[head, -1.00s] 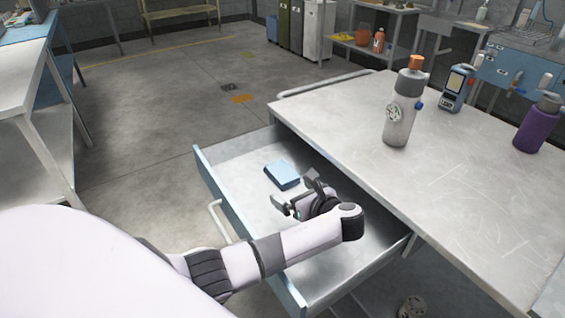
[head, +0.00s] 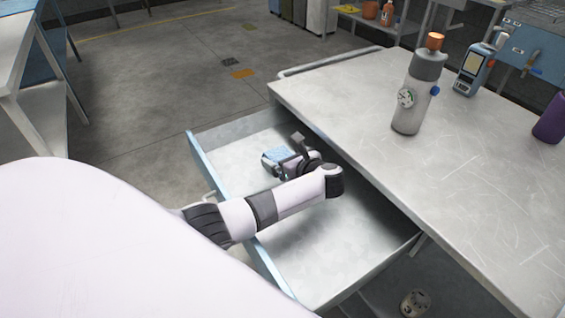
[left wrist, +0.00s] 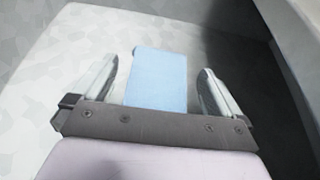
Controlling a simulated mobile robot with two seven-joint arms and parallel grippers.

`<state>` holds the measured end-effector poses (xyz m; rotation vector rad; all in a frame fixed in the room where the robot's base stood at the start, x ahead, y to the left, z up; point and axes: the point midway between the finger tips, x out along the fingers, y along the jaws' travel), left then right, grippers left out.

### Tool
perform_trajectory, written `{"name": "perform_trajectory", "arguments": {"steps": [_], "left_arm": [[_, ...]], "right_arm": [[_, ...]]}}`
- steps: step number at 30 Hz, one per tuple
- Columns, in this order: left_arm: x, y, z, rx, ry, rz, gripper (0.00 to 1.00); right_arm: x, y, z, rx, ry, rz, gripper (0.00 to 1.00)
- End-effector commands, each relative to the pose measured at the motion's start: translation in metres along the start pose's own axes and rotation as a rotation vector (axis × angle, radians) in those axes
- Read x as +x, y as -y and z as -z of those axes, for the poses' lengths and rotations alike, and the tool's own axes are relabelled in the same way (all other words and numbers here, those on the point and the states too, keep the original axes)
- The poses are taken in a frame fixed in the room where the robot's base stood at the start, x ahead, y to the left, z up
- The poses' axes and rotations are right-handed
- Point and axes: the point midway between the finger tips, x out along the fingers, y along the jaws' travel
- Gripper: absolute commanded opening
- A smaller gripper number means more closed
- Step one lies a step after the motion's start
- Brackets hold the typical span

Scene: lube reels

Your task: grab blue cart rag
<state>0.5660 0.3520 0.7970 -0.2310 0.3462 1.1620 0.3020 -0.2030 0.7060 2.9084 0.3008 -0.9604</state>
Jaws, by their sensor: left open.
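The blue rag (head: 274,157) is a folded light-blue block lying in the open drawer (head: 340,262) of the cart (head: 440,190). My left gripper (head: 281,154) is down in the drawer at the rag and partly covers it in the head view. In the left wrist view the rag (left wrist: 160,78) lies between the two spread fingers of my left gripper (left wrist: 159,88), with a gap on each side. The fingers are open and do not touch it. My right gripper is not in view.
The rest of the drawer is empty.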

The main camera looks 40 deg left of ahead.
Motion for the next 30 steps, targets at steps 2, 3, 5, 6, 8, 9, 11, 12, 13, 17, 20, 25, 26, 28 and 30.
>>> {"name": "perform_trajectory", "arguments": {"steps": [2, 3, 5, 6, 8, 9, 11, 12, 13, 17, 20, 25, 26, 28, 30], "left_arm": [[0.007, 0.0, 0.001, 0.0, 0.0, -0.001, 1.0], [0.008, 0.0, 0.001, 0.0, -0.001, 0.0, 1.0], [0.009, 0.0, 0.0, 0.0, -0.001, 0.001, 1.0], [0.009, 0.0, 0.0, 0.0, -0.001, 0.001, 1.0], [0.008, 0.0, 0.0, 0.0, -0.001, 0.001, 1.0], [0.008, 0.0, 0.0, 0.0, -0.001, 0.0, 1.0], [0.008, 0.0, 0.0, 0.0, -0.001, 0.0, 0.84], [0.008, 0.0, 0.0, 0.0, -0.001, 0.0, 0.71], [0.008, 0.0, 0.0, 0.0, -0.001, 0.0, 0.61], [0.008, 0.0, 0.0, 0.0, -0.001, 0.0, 0.44], [0.008, 0.0, 0.0, 0.0, -0.001, 0.0, 0.44], [0.007, 0.0, -0.002, 0.0, 0.0, 0.0, 0.44], [0.007, 0.0, -0.003, 0.0, 0.0, 0.0, 0.44], [0.005, 0.0, -0.007, 0.0, 0.0, 0.0, 0.44], [0.003, 0.0, -0.013, -0.001, 0.001, 0.0, 0.44]], "right_arm": [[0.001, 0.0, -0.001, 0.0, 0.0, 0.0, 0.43], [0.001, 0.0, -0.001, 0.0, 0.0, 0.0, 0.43], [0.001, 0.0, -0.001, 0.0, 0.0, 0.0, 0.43], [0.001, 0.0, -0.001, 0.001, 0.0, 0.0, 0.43], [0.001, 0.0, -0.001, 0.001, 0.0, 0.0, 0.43], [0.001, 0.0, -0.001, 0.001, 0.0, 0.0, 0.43], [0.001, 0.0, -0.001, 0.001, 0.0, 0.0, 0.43], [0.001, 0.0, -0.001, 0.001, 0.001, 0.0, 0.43], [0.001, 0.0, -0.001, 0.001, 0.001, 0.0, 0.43], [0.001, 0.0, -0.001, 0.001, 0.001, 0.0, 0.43], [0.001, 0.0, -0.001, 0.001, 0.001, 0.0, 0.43], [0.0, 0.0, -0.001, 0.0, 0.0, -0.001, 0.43], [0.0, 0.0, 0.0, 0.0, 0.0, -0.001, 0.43], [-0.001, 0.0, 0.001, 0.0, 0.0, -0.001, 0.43], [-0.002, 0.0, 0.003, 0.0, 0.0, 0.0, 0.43]]}}
